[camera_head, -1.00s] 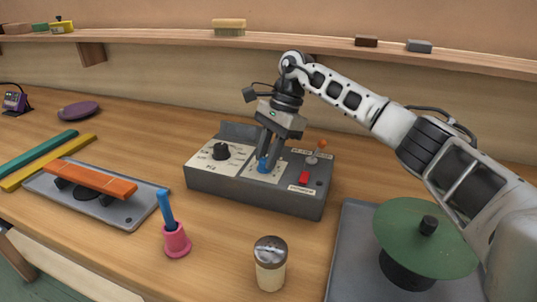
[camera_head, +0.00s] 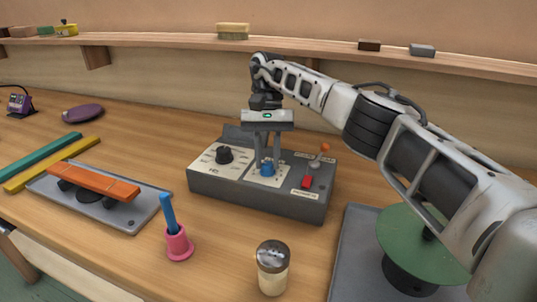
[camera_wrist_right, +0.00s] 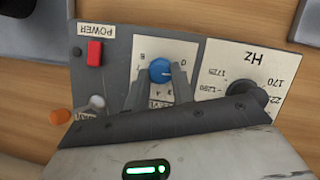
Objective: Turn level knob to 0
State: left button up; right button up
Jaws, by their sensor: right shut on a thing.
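The grey control box (camera_head: 258,198) stands on the bench in the middle of the head view. The blue level knob (camera_head: 267,169) sits on its middle white panel, and it also shows in the right wrist view (camera_wrist_right: 160,70). My right gripper (camera_head: 267,163) comes down from above with its fingers on either side of the knob, shut on it. In the right wrist view the fingers (camera_wrist_right: 160,85) reach the knob and cover part of the panel's scale. A white mark on the knob is hard to read. My left gripper is not in view.
Beside the knob are a black Hz dial (camera_head: 224,155), a red power switch (camera_head: 307,182) and an orange-tipped lever (camera_head: 320,155). A shaker (camera_head: 272,268) and a pink holder (camera_head: 178,244) stand in front. A green disc (camera_head: 415,245) is at right.

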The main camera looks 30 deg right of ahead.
jog(key=n+h, duration=0.1)
jog(key=n, duration=0.2)
jog(key=shift+w+a+r, duration=0.1)
pick_arm(q)
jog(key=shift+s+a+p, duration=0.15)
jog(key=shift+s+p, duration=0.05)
jog(key=shift+p, duration=0.1)
pick_arm(e)
jog(key=shift+n+h, duration=0.4)
jog(key=shift+n, duration=0.5)
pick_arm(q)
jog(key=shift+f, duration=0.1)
pick_arm(e)
jog(key=shift+a, duration=0.1)
jog(key=o, duration=1)
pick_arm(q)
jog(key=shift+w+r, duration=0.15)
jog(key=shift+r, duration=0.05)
